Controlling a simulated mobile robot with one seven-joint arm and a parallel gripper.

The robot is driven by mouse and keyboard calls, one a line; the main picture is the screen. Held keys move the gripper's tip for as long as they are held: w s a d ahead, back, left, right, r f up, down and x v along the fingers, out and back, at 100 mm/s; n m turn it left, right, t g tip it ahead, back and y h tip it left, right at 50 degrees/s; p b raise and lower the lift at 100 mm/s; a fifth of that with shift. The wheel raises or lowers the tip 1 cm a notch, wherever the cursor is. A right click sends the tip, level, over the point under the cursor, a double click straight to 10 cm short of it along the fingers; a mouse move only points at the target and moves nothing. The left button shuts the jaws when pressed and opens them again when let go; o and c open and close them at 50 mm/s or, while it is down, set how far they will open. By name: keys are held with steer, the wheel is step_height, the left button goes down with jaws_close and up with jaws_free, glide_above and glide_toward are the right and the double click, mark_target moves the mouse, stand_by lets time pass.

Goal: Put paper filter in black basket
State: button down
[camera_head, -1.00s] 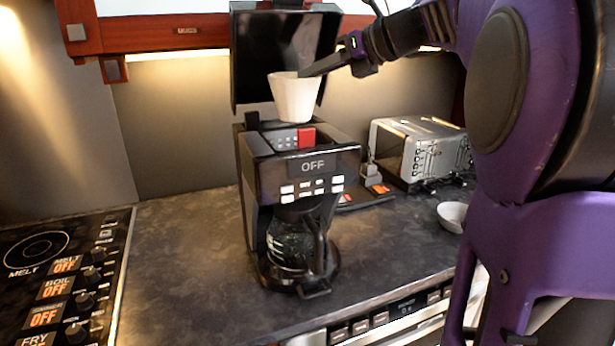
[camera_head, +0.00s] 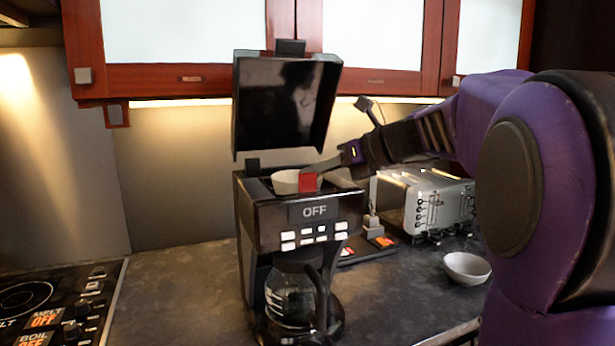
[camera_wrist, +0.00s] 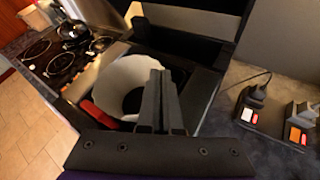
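The white paper filter (camera_head: 286,181) sits low in the open top of the coffee maker (camera_head: 300,222), with only its upper rim showing in the head view. In the wrist view the filter (camera_wrist: 118,88) is a round, open cone inside the machine's dark top opening, with a dark bottom. The black basket cannot be told apart from the black housing around the filter. My gripper (camera_head: 322,166) reaches in from the right; in the wrist view its fingers (camera_wrist: 158,85) are close together on the filter's right wall. A red part (camera_head: 308,182) stands at the opening's front.
The coffee maker's black lid (camera_head: 285,105) stands open behind the opening. A glass carafe (camera_head: 290,295) sits below. A toaster oven (camera_head: 425,205) and a white bowl (camera_head: 467,268) are to the right. A stove (camera_head: 60,305) is at the left.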

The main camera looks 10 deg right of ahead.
steer(key=shift+f, duration=0.15)
steer(key=c, duration=1.4)
jaws_free()
steer(key=shift+o, duration=0.2)
steer(key=shift+r, duration=0.2)
steer(key=shift+s+d+r, duration=0.2)
steer(key=shift+d, duration=0.05)
steer(key=p+v, duration=0.2)
steer(key=v, duration=0.9)
steer(key=shift+s, duration=0.15)
steer(key=shift+d, duration=0.15)
